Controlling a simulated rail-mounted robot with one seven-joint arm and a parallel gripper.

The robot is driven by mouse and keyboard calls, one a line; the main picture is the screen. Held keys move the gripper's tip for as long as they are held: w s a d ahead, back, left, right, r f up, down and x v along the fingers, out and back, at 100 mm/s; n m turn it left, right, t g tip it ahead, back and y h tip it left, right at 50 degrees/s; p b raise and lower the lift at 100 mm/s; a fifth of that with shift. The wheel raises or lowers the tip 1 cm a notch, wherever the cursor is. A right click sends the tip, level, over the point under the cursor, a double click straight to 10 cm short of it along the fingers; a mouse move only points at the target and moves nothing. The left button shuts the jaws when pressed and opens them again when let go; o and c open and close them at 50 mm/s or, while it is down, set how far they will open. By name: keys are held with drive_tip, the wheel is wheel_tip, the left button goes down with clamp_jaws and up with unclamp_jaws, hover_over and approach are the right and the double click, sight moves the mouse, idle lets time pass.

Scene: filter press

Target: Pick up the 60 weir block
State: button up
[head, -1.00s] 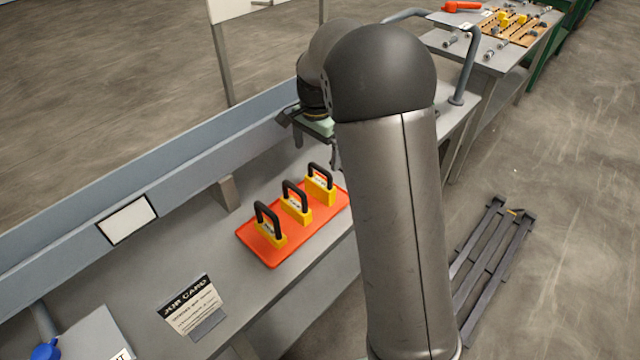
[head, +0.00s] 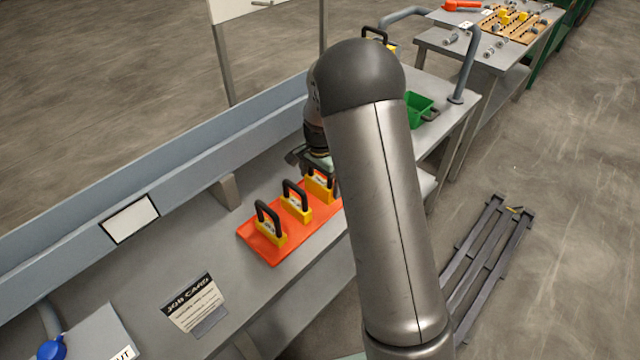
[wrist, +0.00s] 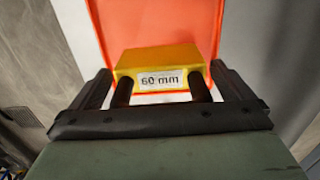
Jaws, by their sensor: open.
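The 60 weir block is yellow with a black handle and a "60 mm" label; it shows in the wrist view (wrist: 160,62) just beyond the jaws. In the head view it appears to be the far block (head: 319,189) of three on the orange tray (head: 276,254). My gripper (wrist: 162,88) is open over it, with one finger outside each handle post in the wrist view. The top of the handle is hidden by the gripper. In the head view my gripper (head: 312,162) is low over the far block and partly hidden by my arm.
Two similar yellow blocks, the middle one (head: 296,208) and the near one (head: 270,232), stand on the same tray. A job card (head: 195,303) stands on the bench nearer. A green bin (head: 420,108) and another black-handled yellow item (head: 391,47) are farther back.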

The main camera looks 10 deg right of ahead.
drive_tip(key=shift+c, duration=0.3)
drive_tip(key=c, duration=0.9)
drive_tip(key=shift+c, duration=0.2)
drive_tip(key=shift+r, duration=0.1)
